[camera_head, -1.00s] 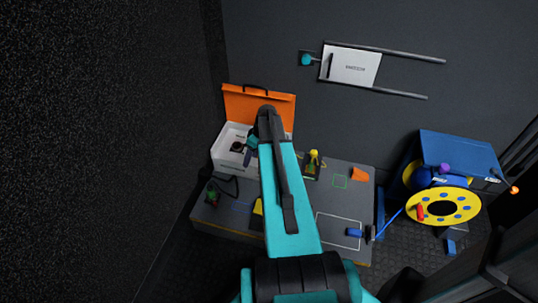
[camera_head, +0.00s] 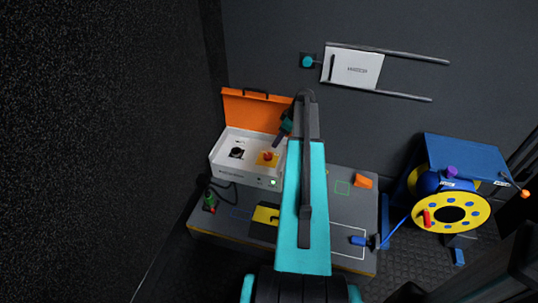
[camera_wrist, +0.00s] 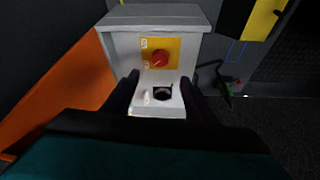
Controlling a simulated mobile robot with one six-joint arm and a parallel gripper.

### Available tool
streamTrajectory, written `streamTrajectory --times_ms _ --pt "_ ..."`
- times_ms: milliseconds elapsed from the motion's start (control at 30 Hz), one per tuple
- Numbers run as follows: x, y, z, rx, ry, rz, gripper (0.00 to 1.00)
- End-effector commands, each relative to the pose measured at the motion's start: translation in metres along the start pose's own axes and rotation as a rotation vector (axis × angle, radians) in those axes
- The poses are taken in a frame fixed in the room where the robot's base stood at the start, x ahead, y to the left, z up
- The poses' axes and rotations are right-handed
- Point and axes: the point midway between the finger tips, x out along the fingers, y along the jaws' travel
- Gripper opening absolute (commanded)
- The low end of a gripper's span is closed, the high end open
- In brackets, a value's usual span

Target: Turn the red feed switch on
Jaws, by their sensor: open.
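The red feed switch (camera_head: 268,156) is a red knob on a yellow plate inside a white box (camera_head: 229,172) with a raised orange lid (camera_head: 245,108). In the wrist view the red knob (camera_wrist: 160,59) is in the upper middle, with small white labels on its plate too small to read. My gripper (camera_head: 279,134) is at the box's right rear side in the head view, apart from the knob. In the wrist view the fingers of my gripper (camera_wrist: 160,82) are spread and empty, with the knob framed beyond them. Whether the knob stands on or off cannot be told.
A black round socket (camera_head: 237,153) is left of the knob, and a small green light (camera_head: 273,182) shows on the box's front. A cable with a green connector (camera_head: 210,202) lies left. A yellow-and-black object (camera_head: 265,214) and an orange block (camera_head: 362,181) are on the bench.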

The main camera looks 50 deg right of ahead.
Motion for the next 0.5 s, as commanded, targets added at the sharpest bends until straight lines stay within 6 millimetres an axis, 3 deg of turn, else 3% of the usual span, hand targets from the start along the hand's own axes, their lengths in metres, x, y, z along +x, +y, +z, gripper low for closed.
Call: streamTrajectory --times_ms 267,500 --pt "0.022 0.001 0.001 0.001 0.000 0.000 0.53" --pt "0.056 0.001 0.001 0.001 0.000 -0.001 0.53"
